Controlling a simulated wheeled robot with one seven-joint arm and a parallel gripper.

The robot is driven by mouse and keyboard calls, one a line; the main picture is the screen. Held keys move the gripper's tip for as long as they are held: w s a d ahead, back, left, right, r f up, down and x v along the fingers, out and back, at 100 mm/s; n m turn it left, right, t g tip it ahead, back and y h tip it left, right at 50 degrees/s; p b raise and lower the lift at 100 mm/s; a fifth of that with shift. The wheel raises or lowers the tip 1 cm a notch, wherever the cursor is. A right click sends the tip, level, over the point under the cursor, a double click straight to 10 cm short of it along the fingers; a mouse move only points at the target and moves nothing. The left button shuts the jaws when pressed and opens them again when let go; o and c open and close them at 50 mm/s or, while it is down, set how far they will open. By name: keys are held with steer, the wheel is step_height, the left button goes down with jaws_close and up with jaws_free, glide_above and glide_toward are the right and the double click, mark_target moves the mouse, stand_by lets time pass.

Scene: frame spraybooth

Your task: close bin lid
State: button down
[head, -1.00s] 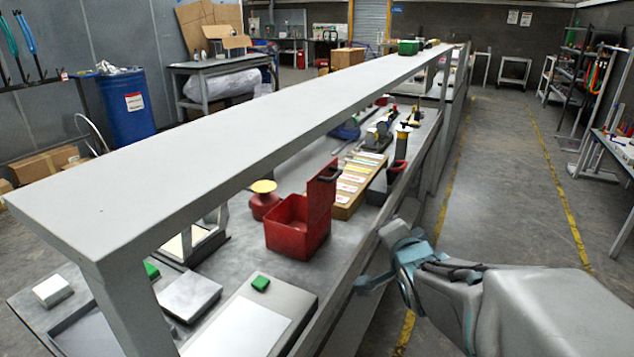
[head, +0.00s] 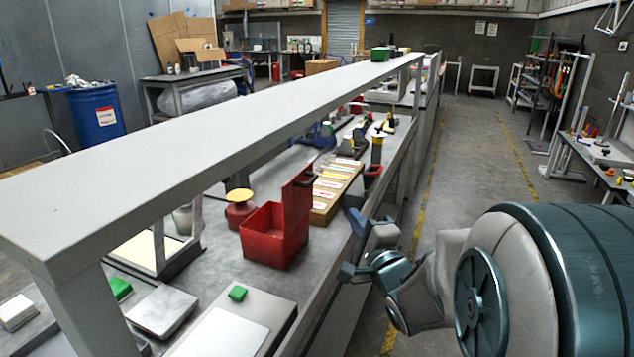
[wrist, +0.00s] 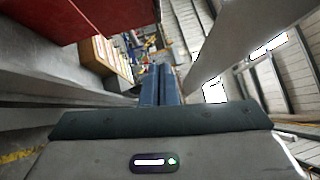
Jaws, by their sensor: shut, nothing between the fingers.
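The red bin (head: 262,240) stands on the bench with its top open. Its red lid (head: 297,205) stands upright along the bin's right side, with a dark handle near the top. My gripper (head: 350,268) is to the right of the bin, at the bench's front edge and apart from the bin. In the wrist view, the two blue fingers of my gripper (wrist: 158,75) lie together with nothing between them. A red surface of the bin (wrist: 85,18) fills the upper left of that view.
A long grey shelf (head: 230,120) runs above the bench on a post. Behind the bin are a red pot with a yellow top (head: 239,205) and a box of labelled cards (head: 335,190). The aisle floor (head: 470,170) is clear.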

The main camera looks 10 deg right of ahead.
steer(key=w+a+r+p, duration=0.2)
steer(key=w+a+p, duration=0.1)
steer(key=w, duration=0.7)
steer(key=shift+w+a+p, duration=0.35)
steer(key=shift+a, duration=0.45)
steer(key=shift+r, duration=0.1)
